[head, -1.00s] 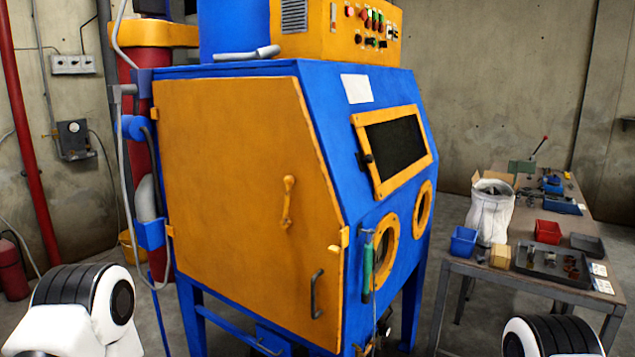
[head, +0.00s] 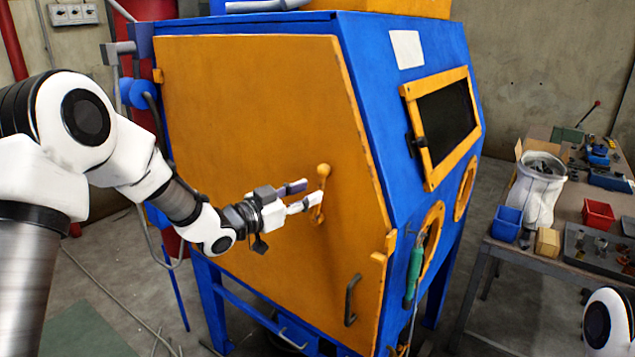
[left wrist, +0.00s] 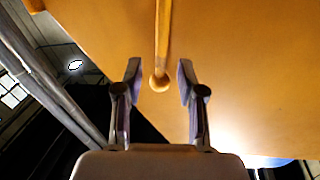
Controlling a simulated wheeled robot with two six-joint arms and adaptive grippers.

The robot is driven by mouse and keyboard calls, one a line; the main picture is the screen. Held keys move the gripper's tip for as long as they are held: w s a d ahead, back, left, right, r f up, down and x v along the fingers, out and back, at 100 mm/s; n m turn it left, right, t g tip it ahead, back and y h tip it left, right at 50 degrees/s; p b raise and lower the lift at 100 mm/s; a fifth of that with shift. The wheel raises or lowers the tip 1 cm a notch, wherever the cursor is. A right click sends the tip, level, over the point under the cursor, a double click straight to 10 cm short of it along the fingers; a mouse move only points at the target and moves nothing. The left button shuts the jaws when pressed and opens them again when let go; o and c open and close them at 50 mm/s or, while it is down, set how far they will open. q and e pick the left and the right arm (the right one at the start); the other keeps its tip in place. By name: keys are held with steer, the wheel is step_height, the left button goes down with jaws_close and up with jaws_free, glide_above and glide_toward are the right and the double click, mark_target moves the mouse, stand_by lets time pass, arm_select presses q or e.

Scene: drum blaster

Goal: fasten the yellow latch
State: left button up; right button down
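The yellow latch (head: 323,171) is a slim lever with a ball-shaped top, set upright, slightly tilted, on the large orange door (head: 240,110) of the blue cabinet. My left gripper (head: 308,192) is open, its fingers pointing right at the latch; one fingertip overlaps the lever in the head view. In the left wrist view the latch (left wrist: 162,40) runs down into the gap between the two open fingers (left wrist: 159,75), its rounded end between them. I cannot tell whether a finger touches it. My right gripper is out of view.
A dark door handle (head: 352,300) sits lower right of the latch. A yellow catch (head: 389,245) is at the door's right edge. A workbench (head: 540,262) with a blue bin (head: 506,223) and red bin (head: 598,213) stands at right.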

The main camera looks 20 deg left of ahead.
mark_target(319, 189)
arm_select(q)
steer(key=x, duration=0.3)
steer(key=shift+w+a+f+p, duration=0.1)
steer(key=shift+w+f+p, duration=0.15)
steer(key=shift+w+p, duration=0.2)
steer(key=shift+s+r, duration=0.25)
steer(key=shift+s, duration=0.15)
steer(key=shift+w+f, duration=0.15)
steer(key=shift+w, duration=0.05)
jaws_close()
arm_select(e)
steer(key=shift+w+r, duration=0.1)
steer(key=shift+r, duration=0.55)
arm_select(q)
steer(key=shift+d, duration=0.25)
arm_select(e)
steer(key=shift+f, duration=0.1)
